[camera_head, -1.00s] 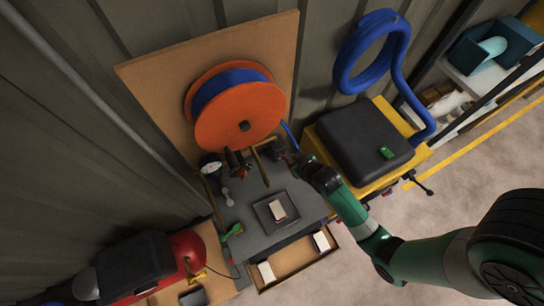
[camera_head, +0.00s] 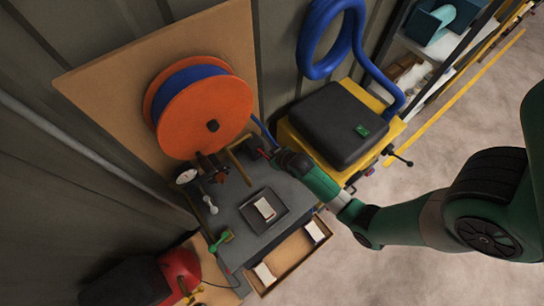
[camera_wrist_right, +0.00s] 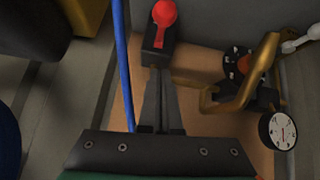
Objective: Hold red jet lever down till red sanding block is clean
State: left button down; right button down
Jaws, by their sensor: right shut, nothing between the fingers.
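The red jet lever's round knob (camera_wrist_right: 164,12) rises from a dark base (camera_wrist_right: 158,42) at the top of the right wrist view. My right gripper (camera_wrist_right: 157,72) is shut and empty, its fingertips just below that base in the picture; I cannot tell whether they touch it. In the head view the right gripper (camera_head: 274,158) is at the back of the grey bench, near a small red part. A pale-topped block (camera_head: 265,208) lies in a dark square tray (camera_head: 248,219) in front of it. Its red colour is not clear. My left gripper is out of view.
An open drawer (camera_head: 289,255) holds two more pale blocks. A brass bent bar (camera_wrist_right: 262,65), a gauge (camera_wrist_right: 277,131) and a blue hose (camera_wrist_right: 122,60) are close to the gripper. A yellow-and-black machine (camera_head: 340,125) stands to the right, an orange reel (camera_head: 208,118) behind.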

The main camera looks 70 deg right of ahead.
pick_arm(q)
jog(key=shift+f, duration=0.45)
pick_arm(e)
jog(key=shift+s+f, duration=0.25)
jog(key=shift+f, duration=1)
jog(key=shift+s+f, duration=0.2)
jog(key=shift+f, duration=1)
pick_arm(q)
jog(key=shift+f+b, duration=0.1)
jog(key=shift+b, duration=0.2)
pick_arm(e)
jog(key=shift+f, duration=0.1)
